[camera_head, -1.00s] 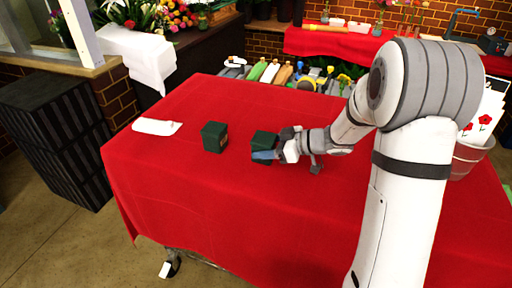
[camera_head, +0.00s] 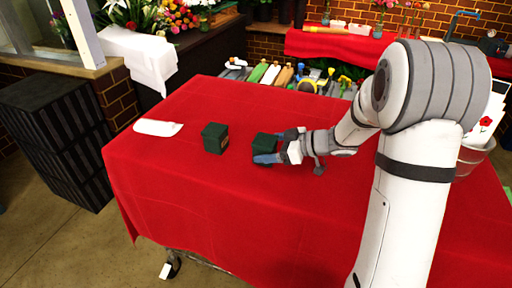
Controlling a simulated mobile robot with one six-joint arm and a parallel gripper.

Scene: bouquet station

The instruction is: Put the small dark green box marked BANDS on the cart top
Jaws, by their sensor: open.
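Two small dark green boxes stand upright on the red-covered top (camera_head: 240,205): a left box (camera_head: 213,140) and a right box (camera_head: 263,142). The left box has a small pale label on its right face, too small to read. I cannot tell which box is marked BANDS. My gripper (camera_head: 279,146) is open at the right box, coming from the right. One blue-tipped finger lies at the near side of this box, and the other finger is at its far right side. Part of the right box's lower front is hidden by the near finger. I cannot tell whether the fingers touch it.
A white folded item (camera_head: 157,127) lies at the left of the red top. A caster (camera_head: 172,268) shows beneath its front edge. Several rolls and tools (camera_head: 275,74) lie behind it. A dark slatted crate (camera_head: 55,140) stands at left. The front of the red top is clear.

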